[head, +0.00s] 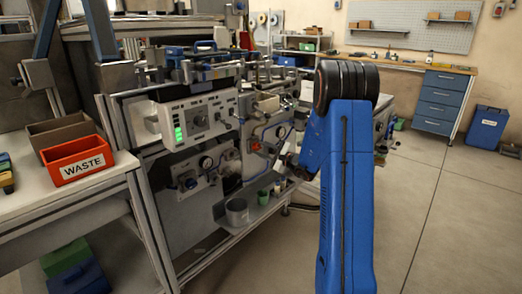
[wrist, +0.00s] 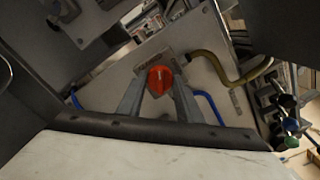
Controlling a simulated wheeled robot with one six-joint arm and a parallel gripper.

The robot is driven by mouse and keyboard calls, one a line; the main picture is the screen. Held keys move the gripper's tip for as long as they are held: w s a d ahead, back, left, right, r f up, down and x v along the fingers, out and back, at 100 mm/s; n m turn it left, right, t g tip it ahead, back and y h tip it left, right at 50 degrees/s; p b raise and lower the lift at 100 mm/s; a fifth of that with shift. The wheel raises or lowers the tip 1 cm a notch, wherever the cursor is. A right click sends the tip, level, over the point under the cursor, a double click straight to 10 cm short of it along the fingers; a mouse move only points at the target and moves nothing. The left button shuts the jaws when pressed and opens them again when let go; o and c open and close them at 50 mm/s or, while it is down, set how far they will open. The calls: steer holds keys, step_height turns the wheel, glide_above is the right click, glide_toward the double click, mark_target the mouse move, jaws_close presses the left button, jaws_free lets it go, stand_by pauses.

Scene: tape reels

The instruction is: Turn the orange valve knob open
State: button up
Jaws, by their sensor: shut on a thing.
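The orange valve knob (wrist: 159,81) is in the middle of the wrist view, on a light panel of the machine. My gripper (wrist: 158,90) has one finger on each side of the knob and is shut on it. In the head view the orange knob (head: 256,146) is a small spot on the machine's front, just left of my blue arm. My gripper is hard to make out there, as it is small and dark beside the machine.
A yellow hose (wrist: 232,76) and a blue hose (wrist: 208,104) run close to the knob. A red waste bin (head: 76,160) stands on the left bench. A blue drawer cabinet (head: 442,101) stands at the back right. The floor (head: 440,220) on the right is clear.

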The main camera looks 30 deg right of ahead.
steer(key=m, duration=0.6)
steer(key=shift+f+m, duration=0.1)
steer(key=shift+m, duration=0.2)
steer(key=m, duration=0.5)
steer(key=shift+m, duration=0.3)
steer(key=o, duration=1)
steer(key=shift+o, duration=0.2)
steer(key=shift+s, duration=0.15)
steer(key=v, duration=1.7)
steer(key=shift+s+d, duration=0.1)
